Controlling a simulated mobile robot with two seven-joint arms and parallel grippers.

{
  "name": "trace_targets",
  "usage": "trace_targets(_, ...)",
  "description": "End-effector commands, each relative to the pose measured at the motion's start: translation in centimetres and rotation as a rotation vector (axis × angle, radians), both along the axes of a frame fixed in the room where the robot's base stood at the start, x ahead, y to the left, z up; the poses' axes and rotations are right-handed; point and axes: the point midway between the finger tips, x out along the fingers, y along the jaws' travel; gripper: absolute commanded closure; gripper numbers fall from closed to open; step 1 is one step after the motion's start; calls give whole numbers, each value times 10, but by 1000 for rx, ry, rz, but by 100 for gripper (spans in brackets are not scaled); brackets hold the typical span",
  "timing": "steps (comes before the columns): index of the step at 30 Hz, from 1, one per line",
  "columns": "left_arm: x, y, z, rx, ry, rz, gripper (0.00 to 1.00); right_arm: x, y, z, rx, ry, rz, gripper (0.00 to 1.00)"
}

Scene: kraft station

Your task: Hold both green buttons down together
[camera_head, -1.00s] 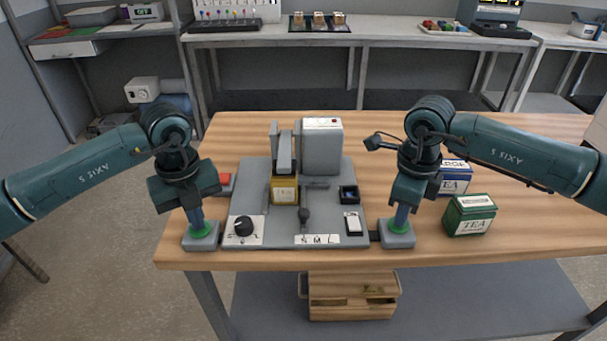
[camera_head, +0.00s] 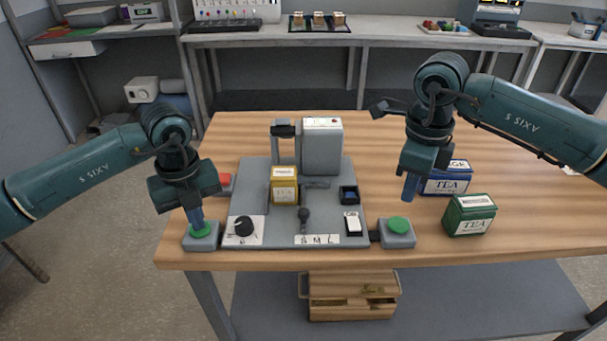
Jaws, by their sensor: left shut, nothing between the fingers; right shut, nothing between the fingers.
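The left green button (camera_head: 201,231) sits on a grey block at the left front of the table. My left gripper (camera_head: 196,221) is shut, its fingertips at the top of that button, and looks to be touching it. The right green button (camera_head: 399,224) sits on a grey block at the right end of the panel and is fully uncovered. My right gripper (camera_head: 409,190) is shut and empty, raised above and behind the right button, clear of it.
Between the buttons stands a grey machine panel (camera_head: 265,220) with a black knob, a lever and a yellow tea box (camera_head: 284,186). A green tea box (camera_head: 469,215) and a blue tea box (camera_head: 445,180) stand at the right.

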Motion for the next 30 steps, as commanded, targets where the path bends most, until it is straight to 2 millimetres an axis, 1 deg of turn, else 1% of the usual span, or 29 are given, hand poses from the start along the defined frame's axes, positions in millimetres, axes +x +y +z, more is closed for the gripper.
trace_targets(3, -1, 0, -2, 1, 5, -1, 100, 0, 0, 0, 0, 0, 0, 100)
trace_targets(7, -1, 0, 4, 1, 4, -1, 100, 0, 0, 0, 0, 0, 0, 100)
trace_targets(30, 0, 0, 66, 0, -1, 0, 100, 0, 0, 0, 0, 0, 0, 100)
